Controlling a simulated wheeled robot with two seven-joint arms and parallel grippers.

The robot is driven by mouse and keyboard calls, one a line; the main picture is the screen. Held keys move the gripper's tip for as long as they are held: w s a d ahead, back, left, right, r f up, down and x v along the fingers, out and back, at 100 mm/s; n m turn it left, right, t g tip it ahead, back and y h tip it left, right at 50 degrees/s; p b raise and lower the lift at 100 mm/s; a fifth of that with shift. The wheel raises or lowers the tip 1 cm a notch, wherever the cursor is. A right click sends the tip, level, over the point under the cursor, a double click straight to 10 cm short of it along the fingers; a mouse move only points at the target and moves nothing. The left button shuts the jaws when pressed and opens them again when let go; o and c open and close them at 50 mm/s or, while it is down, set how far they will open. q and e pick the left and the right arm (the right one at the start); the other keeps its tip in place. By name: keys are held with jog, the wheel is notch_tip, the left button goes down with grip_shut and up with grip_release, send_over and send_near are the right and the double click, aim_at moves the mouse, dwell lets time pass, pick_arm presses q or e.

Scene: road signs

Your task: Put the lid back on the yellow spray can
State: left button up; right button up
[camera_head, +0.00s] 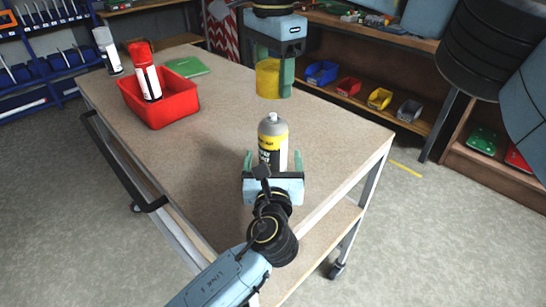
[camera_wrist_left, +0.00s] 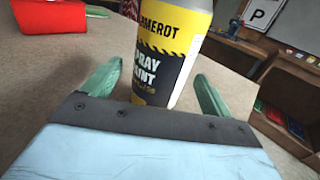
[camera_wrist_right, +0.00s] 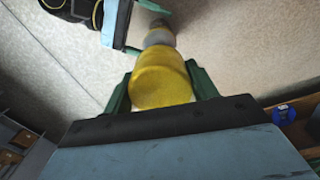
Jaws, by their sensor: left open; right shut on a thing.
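The yellow spray can (camera_head: 272,141) stands upright on the table, its grey top and nozzle bare. My left gripper (camera_head: 273,160) is open around the can's lower part; in the left wrist view its green fingers stand to either side of the can (camera_wrist_left: 172,50), with visible gaps. The yellow lid (camera_head: 268,78) is held in my right gripper (camera_head: 275,80), above the can in the head view and apart from it. In the right wrist view the lid (camera_wrist_right: 161,78) sits between both fingers, with the can's grey top beyond it.
A red bin (camera_head: 160,98) holding a red spray can (camera_head: 145,72) stands on the left of the table. A white can (camera_head: 107,50) and a green item (camera_head: 187,66) are behind it. The table's middle is bare (camera_head: 220,140). Shelves with small bins (camera_head: 380,98) stand beyond.

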aim_at(272, 114)
pick_arm(q)
jog(key=shift+w, duration=1.8)
jog(key=shift+c, duration=0.4)
jog(key=c, duration=1.4)
pick_arm(e)
jog(key=shift+s+f, duration=0.1)
jog(key=shift+f, duration=2.4)
jog(key=shift+f, duration=0.85)
jog(key=shift+f, duration=0.6)
jog(key=o, duration=1)
